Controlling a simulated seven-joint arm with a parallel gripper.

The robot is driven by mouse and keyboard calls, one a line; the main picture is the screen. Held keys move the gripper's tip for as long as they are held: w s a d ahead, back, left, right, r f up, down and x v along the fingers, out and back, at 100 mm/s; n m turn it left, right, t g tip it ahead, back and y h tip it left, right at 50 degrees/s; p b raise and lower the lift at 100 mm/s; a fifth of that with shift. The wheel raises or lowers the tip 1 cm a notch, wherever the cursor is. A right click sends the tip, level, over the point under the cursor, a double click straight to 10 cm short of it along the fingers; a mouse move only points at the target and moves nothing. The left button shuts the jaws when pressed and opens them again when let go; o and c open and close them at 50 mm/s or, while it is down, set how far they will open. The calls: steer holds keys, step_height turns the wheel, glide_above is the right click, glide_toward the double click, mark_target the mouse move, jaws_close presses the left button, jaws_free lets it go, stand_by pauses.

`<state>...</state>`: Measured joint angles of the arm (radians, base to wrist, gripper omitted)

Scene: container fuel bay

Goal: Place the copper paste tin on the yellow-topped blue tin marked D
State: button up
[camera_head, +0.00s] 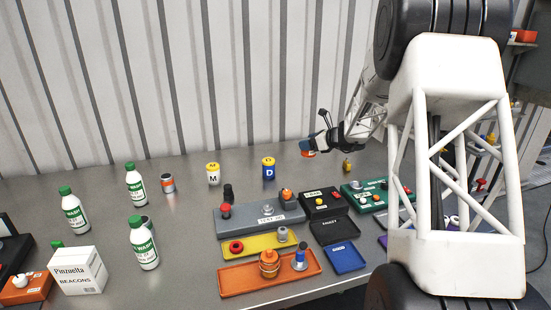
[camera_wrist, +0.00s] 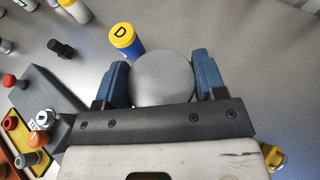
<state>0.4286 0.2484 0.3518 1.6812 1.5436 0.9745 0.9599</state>
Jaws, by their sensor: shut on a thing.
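My gripper (camera_head: 317,144) is shut on the copper paste tin (camera_head: 307,148), seen in the head view as a small orange-and-blue shape held above the bench. In the wrist view the tin (camera_wrist: 162,80) shows its round plain grey top between the two blue fingers; its side is hidden. The yellow-topped blue tin marked D (camera_head: 268,170) stands upright on the bench, left of and lower than my gripper in the head view. In the wrist view the D tin (camera_wrist: 125,38) is just beyond the left finger, its top bare, apart from the held tin.
A yellow-topped white tin marked M (camera_head: 213,174) stands left of the D tin. A grey tray with knobs (camera_head: 245,218) lies in front. A small yellow object (camera_head: 347,166) stands right.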

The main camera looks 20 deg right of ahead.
steer(key=s+a+r+n+g+y, duration=0.1)
steer(key=s+a, duration=0.4)
steer(key=a, duration=0.3)
steer(key=s+a+r+n+g+y, duration=0.1)
steer(key=s+a+n, duration=0.1)
steer(key=s+a, duration=0.3)
steer(key=a, duration=0.3)
steer(key=shift+s+a+r+g+y, duration=0.2)
steer(key=shift+s+r+g+y, duration=0.1)
steer(key=shift+g+y, duration=0.1)
steer(key=shift+w+f, duration=0.1)
glide_above(268, 160)
steer(key=shift+f, duration=0.7)
steer(key=shift+d+f, duration=0.1)
steer(key=shift+f, duration=1.7)
steer(key=shift+f, duration=0.15)
steer(key=o, duration=1.1)
